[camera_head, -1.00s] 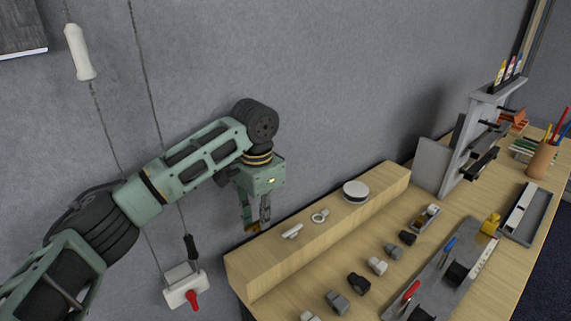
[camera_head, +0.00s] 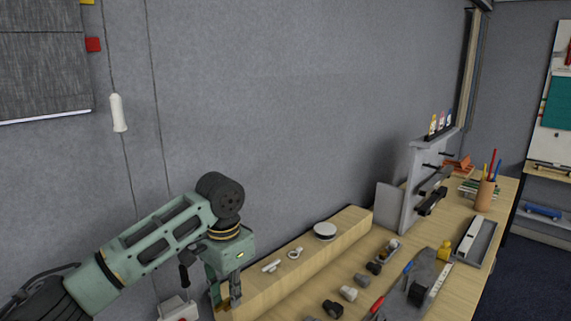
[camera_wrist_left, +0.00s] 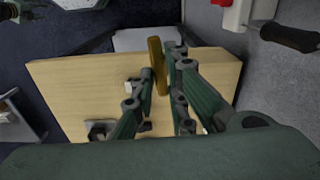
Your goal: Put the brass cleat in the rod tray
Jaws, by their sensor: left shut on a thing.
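My left gripper (camera_head: 228,298) is low at the near left end of the raised wooden ledge. It is shut on a slim brass-coloured bar, which I take to be the brass cleat (camera_wrist_left: 157,62); it sticks out beyond the fingers in the left wrist view. In that view the left gripper (camera_wrist_left: 162,85) is over the wooden surface. A long grey tray (camera_head: 485,244) with a white bar in it lies at the far right of the table; it looks like the rod tray. My right gripper is not in view.
The ledge holds a white rod (camera_head: 271,266), a ring (camera_head: 295,253) and a round white-topped tin (camera_head: 325,231). Several small blocks, a grey board with a yellow piece (camera_head: 444,251), and a grey upright stand (camera_head: 411,190) fill the table. A pen cup (camera_head: 485,192) stands behind.

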